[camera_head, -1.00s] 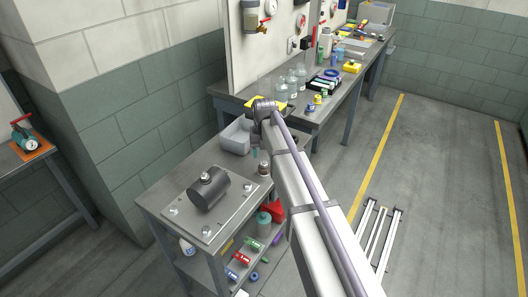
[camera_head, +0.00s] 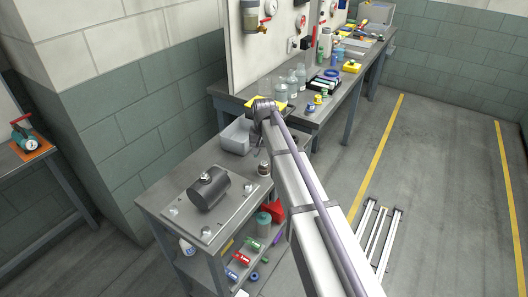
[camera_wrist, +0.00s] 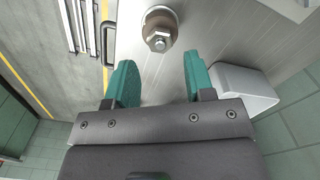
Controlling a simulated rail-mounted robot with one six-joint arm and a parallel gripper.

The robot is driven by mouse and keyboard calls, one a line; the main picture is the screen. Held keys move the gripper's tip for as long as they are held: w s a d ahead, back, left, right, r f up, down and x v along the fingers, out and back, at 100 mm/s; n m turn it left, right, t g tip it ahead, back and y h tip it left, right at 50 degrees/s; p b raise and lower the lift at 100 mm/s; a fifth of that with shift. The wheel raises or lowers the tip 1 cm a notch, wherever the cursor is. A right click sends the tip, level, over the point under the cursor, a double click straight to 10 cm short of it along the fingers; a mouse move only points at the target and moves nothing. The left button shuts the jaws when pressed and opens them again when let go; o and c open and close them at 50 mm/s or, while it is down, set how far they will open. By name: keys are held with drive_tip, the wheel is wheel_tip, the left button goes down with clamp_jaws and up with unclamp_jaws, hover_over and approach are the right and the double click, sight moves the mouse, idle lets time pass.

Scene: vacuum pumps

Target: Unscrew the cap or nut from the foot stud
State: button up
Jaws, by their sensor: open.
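In the wrist view, a hex nut (camera_wrist: 158,40) sits on top of a stud on a round brown foot with a pale rim (camera_wrist: 160,20). The foot stands on the grey bench top. In the head view the foot (camera_head: 264,169) is a small brown and white piece near the bench's right edge. My gripper (camera_wrist: 160,62) is open, its two teal fingers apart with nothing between them. In the wrist view the nut lies just beyond the fingertips, roughly in line with the gap. In the head view my arm mostly hides the gripper.
A dark cylindrical pump body (camera_head: 208,188) sits on a metal plate (camera_head: 190,235) with bolts. A grey bin (camera_wrist: 245,92) stands to the right of my fingers in the wrist view. The bench top (camera_head: 160,190) is clear between plate and bin.

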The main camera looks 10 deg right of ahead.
sight(264, 162)
drive_tip(key=m, duration=1.4)
drive_tip(key=shift+m, duration=0.4)
drive_tip(key=m, duration=0.3)
drive_tip(key=shift+m, duration=0.3)
drive_tip(key=m, duration=0.4)
drive_tip(key=shift+f, duration=0.1)
wheel_tip(264, 162, down, 4)
drive_tip(key=b, duration=0.4)
drive_tip(key=shift+f+b, duration=0.25)
drive_tip(key=shift+b, duration=0.1)
